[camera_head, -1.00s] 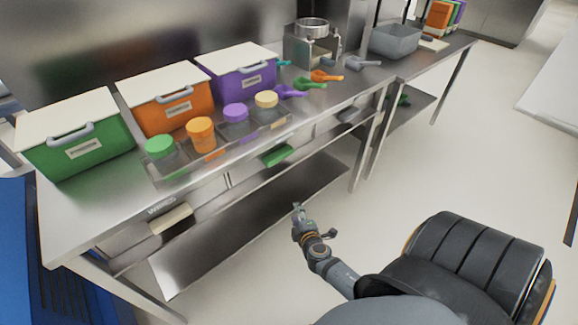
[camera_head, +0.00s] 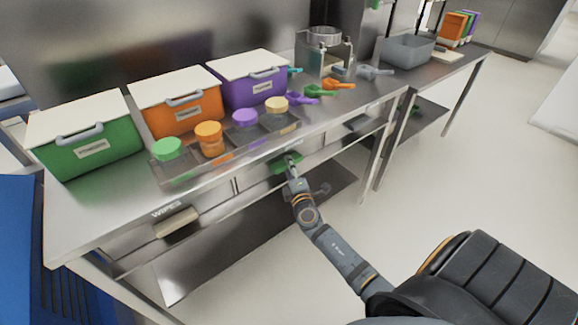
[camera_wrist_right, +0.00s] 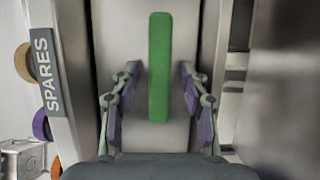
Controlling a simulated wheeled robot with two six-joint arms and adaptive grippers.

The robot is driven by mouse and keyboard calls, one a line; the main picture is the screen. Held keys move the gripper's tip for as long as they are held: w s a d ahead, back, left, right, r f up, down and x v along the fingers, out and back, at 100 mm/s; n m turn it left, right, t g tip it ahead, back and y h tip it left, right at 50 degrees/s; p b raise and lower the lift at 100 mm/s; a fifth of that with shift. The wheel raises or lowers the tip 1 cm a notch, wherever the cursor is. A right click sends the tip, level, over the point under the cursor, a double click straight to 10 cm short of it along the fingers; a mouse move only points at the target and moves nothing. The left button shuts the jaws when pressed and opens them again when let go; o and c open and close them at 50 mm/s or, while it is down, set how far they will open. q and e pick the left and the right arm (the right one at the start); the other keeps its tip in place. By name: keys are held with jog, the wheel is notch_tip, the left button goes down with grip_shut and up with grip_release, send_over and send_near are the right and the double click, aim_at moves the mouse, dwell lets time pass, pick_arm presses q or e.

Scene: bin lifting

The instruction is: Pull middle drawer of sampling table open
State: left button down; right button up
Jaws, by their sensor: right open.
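The steel sampling table (camera_head: 85,215) runs across the head view with drawers under its top. The middle drawer's green handle (camera_head: 277,163) is partly hidden by my right gripper (camera_head: 292,165), which reaches up to it from the front. In the right wrist view the green handle (camera_wrist_right: 159,62) is a long upright bar on the pale drawer front (camera_wrist_right: 190,25). My right gripper's open fingers (camera_wrist_right: 158,92) stand on either side of the handle's lower part, with a visible gap on each side. The drawer looks shut. My left gripper is not in view.
Green (camera_head: 85,150), orange (camera_head: 180,105) and purple (camera_head: 255,90) lidded bins stand on the table with capped jars and scoops in front. A beige handle (camera_head: 178,223) sits under the WIPES label. A lower shelf (camera_head: 230,260) lies below. The floor at right is clear.

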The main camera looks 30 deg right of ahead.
jog(key=shift+w+d, duration=0.1)
jog(key=shift+w, duration=0.25)
grip_shut()
